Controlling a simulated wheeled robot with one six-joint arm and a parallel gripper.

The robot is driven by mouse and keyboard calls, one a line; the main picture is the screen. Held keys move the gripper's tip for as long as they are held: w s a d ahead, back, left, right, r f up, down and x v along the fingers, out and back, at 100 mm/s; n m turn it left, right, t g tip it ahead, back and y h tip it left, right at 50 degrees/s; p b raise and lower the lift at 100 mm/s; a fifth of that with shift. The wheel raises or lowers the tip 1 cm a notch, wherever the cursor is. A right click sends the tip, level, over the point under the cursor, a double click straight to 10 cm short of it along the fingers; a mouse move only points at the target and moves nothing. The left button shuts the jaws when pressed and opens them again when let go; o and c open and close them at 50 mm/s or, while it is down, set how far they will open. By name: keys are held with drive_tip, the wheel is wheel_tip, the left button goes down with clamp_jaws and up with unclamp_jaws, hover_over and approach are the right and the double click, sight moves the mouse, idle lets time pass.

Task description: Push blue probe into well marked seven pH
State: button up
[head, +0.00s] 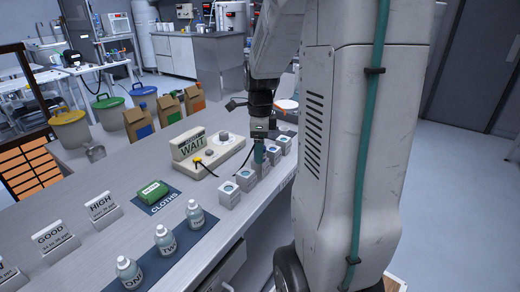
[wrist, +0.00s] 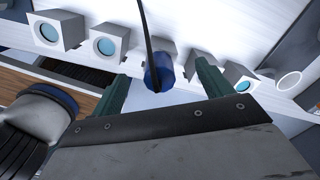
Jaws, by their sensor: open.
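The blue probe (wrist: 158,72) stands between the two green fingers of my gripper (wrist: 163,78) in the wrist view, with a gap on each side. Its black cable (wrist: 148,30) runs up past the middle block (wrist: 168,44). The probe is at that block; I cannot tell how deep it sits. In the head view my open gripper (head: 259,158) points down over the row of white well blocks, and its fingers mostly hide the probe. Near blocks (head: 229,195) and (head: 246,180) show blue round wells. No pH marking is readable, so I cannot tell which well is seven.
A meter box with a WAIT sign (head: 188,145) stands behind the blocks, with the cable running from it. A green cloth pack (head: 152,192) and several bottles (head: 166,240) lie to the left. GOOD (head: 55,238) and HIGH (head: 103,210) signs stand farther left.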

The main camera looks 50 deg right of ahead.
drive_tip(key=shift+r, duration=2.25)
wheel_tip(320, 180, up, 8)
drive_tip(key=shift+f, duration=0.1)
drive_tip(key=s+a+f+n, duration=0.1)
drive_tip(key=s+a+n, duration=0.4)
drive_tip(key=a+n, duration=0.3)
drive_tip(key=s+a+f+n+t, duration=0.1)
drive_tip(key=s+a+n, duration=0.4)
drive_tip(key=a+n, duration=0.3)
drive_tip(key=s+a+f+n, duration=0.1)
drive_tip(key=s+a+n, duration=0.4)
drive_tip(key=a+n, duration=0.3)
drive_tip(key=n, duration=0.4)
drive_tip(key=shift+s+a, duration=0.3)
drive_tip(key=shift+a, duration=0.1)
